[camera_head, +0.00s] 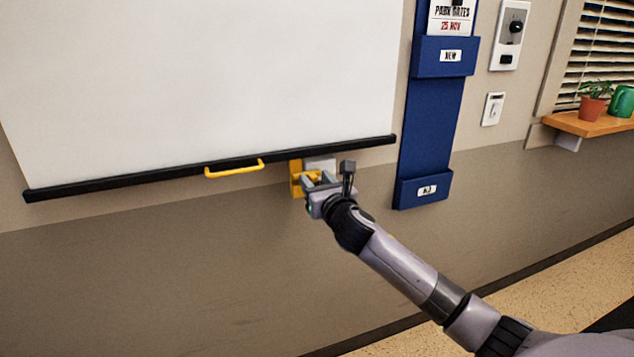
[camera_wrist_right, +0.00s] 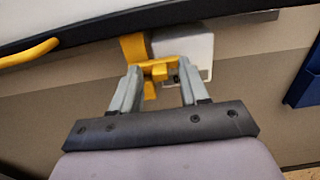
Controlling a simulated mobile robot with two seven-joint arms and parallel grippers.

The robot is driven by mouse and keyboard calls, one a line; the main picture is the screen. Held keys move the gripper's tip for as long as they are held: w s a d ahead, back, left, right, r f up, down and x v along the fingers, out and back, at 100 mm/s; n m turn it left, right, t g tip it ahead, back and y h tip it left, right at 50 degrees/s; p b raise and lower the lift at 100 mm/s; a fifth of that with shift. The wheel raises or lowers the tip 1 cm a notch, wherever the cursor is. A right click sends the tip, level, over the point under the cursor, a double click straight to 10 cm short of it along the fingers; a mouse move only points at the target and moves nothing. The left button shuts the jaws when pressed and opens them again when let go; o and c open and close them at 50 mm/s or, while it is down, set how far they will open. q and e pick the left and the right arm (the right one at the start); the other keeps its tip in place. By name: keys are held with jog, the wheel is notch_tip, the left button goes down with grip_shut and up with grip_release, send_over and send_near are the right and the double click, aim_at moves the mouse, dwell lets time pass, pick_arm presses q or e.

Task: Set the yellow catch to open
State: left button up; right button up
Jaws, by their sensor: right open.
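The yellow catch (camera_head: 296,176) is on the wall just under the black bottom bar of the white screen. In the right wrist view the catch (camera_wrist_right: 134,50) has a yellow upright part and a crosspiece beside a white plate (camera_wrist_right: 184,50). My right gripper (camera_head: 316,180) is at the catch, and in the wrist view the open fingers (camera_wrist_right: 158,76) stand on either side of the yellow crosspiece. I cannot tell whether either finger touches it. The fingers and wrist hide part of the catch in the head view. My left gripper is not in view.
The white screen (camera_head: 200,75) hangs above with a black bar (camera_head: 340,149) and a yellow handle (camera_head: 234,170) left of the catch. A blue wall rack (camera_head: 428,130) stands to the right.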

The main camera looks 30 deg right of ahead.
grip_shut()
jog(key=d, duration=0.1)
jog(key=d+p, duration=0.1)
jog(key=d, duration=0.1)
jog(key=shift+s+d, duration=0.25)
jog(key=shift+s, duration=0.15)
grip_release()
jog(key=shift+s+d, duration=0.1)
jog(key=shift+d, duration=0.05)
